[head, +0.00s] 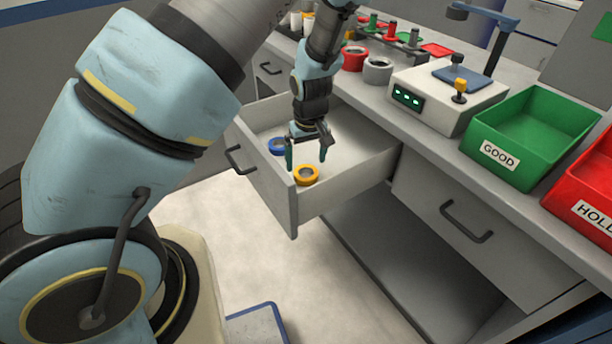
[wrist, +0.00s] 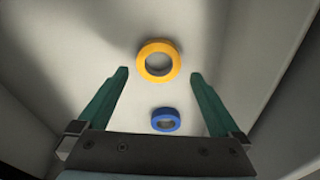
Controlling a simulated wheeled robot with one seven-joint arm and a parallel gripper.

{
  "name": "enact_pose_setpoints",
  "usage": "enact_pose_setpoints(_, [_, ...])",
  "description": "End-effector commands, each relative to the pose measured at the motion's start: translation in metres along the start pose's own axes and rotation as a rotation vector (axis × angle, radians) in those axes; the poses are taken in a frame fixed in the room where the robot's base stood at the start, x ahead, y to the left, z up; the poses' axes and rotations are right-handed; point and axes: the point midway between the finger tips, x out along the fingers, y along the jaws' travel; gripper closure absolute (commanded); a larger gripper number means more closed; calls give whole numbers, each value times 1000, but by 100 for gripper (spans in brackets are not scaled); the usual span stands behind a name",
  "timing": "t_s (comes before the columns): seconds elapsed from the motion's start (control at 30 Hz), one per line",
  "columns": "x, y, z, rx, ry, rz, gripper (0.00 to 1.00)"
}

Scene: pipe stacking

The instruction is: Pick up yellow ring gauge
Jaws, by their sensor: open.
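The yellow ring gauge (head: 306,175) lies flat in the open drawer (head: 276,188), near its front corner. In the wrist view the yellow ring (wrist: 143,62) lies beyond my fingertips, roughly centred between them. My gripper (head: 306,158) is over the drawer, open and empty, with its fingers pointing down close to the yellow ring. In the wrist view my gripper (wrist: 159,76) shows its two green fingers spread apart. A blue ring (head: 277,146) lies in the same drawer, behind the left finger in the head view. It also shows in the wrist view (wrist: 166,120), nearer the gripper's base.
The drawer walls stand close around the rings. On the counter are red (head: 354,59) and grey (head: 377,70) rings, a white device (head: 437,101), a green GOOD bin (head: 530,133) and a red HOLD bin (head: 590,185). The drawer (head: 480,215) to the right is shut.

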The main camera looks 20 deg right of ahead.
Motion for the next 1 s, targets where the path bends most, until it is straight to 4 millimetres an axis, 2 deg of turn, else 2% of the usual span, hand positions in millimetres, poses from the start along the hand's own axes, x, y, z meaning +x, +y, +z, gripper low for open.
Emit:
enact_pose_setpoints(0.23, [37, 1, 0, -1, -1, -4, 0])
enact_pose_setpoints(0.37, [45, 2, 0, 0, -1, -2, 0])
enact_pose_setpoints(0.57, [46, 2, 0, 0, -1, -2, 0])
enact_pose_setpoints(1.0, [45, 2, 0, 0, 0, -2, 47])
